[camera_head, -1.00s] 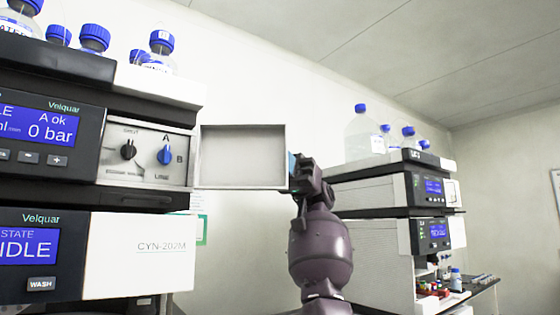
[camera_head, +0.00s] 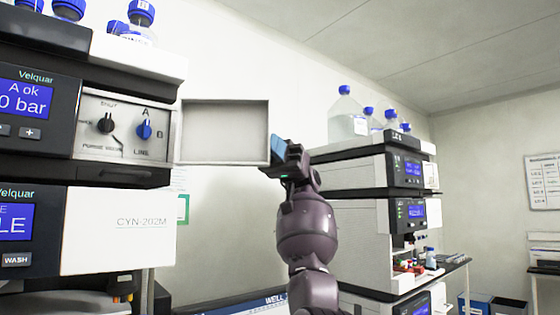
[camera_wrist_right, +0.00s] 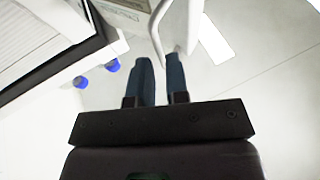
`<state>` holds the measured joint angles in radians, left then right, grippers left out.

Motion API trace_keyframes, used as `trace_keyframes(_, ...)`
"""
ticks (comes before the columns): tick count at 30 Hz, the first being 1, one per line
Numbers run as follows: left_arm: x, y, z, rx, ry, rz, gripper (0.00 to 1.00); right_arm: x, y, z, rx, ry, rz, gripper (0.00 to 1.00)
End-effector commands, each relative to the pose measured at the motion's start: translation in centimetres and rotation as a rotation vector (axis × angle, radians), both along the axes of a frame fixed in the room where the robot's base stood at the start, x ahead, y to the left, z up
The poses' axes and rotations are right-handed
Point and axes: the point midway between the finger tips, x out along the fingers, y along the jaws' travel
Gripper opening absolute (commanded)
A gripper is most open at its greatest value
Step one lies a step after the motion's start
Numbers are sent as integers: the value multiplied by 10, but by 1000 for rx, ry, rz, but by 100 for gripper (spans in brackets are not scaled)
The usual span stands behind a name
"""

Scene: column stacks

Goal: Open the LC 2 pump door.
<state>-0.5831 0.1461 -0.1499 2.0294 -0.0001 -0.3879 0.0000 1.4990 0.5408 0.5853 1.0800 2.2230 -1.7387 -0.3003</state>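The pump door (camera_head: 225,132) stands swung open to the right of the near stack's pump module (camera_head: 92,152). Its shallow inner side faces me, and the bared panel carries a black knob and a blue knob (camera_head: 144,130). No LC number is readable on this stack. My right gripper (camera_head: 276,150) is at the door's free right edge, very close or touching. The white door (camera_wrist_right: 180,25) passes beside the tip of the right-hand finger. My left gripper is out of view.
Blue-capped bottles (camera_head: 140,18) stand on top of the near stack. A second instrument stack (camera_head: 370,225) with bottles (camera_head: 346,122) stands behind my right arm on the right.

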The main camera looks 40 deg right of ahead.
Motion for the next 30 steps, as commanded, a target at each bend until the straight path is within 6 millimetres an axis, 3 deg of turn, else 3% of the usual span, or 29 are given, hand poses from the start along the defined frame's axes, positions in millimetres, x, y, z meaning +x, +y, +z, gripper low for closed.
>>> trace_keyframes(6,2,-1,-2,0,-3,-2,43,17,-35,-17,0,5,0,15)
trace_keyframes(12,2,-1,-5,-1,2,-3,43,25,-53,-24,0,2,0,15)
trace_keyframes(30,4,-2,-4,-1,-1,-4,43,28,-61,-28,0,0,1,15)
